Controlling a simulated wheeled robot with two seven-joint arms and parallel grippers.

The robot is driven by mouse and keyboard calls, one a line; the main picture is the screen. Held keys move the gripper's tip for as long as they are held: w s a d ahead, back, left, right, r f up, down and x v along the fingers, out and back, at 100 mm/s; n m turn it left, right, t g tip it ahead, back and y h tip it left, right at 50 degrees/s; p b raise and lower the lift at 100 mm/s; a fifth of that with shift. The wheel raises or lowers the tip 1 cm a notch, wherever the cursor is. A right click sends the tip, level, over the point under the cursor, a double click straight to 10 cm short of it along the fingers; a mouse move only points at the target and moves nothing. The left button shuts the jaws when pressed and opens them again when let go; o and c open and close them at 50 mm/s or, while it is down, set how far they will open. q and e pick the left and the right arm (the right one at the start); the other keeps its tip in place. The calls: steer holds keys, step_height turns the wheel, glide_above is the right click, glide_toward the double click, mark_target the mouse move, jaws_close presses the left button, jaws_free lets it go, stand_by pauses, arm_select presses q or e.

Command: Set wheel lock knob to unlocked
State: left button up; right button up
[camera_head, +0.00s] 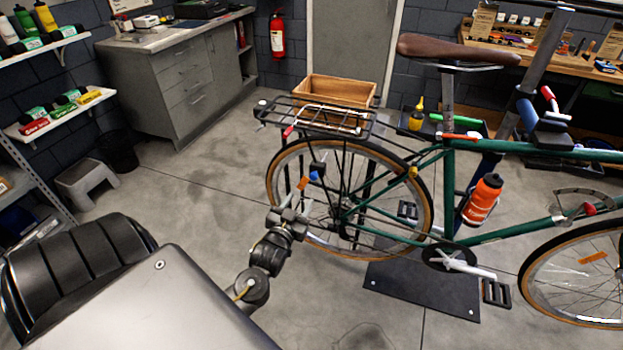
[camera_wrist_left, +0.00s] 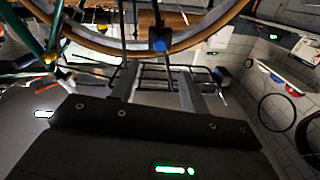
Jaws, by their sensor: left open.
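A small blue knob (camera_head: 313,176), which looks like the wheel lock knob, sits beside a dark part at the rear wheel. It also shows in the left wrist view (camera_wrist_left: 160,45), in front of the tire. Its setting is too small to read. My left gripper (camera_head: 290,212) is just below and left of the knob in the head view. In the wrist view its two fingers (camera_wrist_left: 155,85) are apart and empty, with the knob beyond their tips. My right gripper is out of view.
An orange spoke reflector (camera_head: 302,183) is near the knob. A pedal (camera_head: 496,292) sticks out to the right.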

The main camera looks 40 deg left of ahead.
mark_target(313, 178)
arm_select(q)
steer(key=p+x, duration=0.1)
steer(key=x, duration=0.9)
steer(key=shift+w+a+f, duration=0.1)
steer(key=shift+w+a, duration=0.1)
steer(key=shift+w, duration=0.15)
jaws_close()
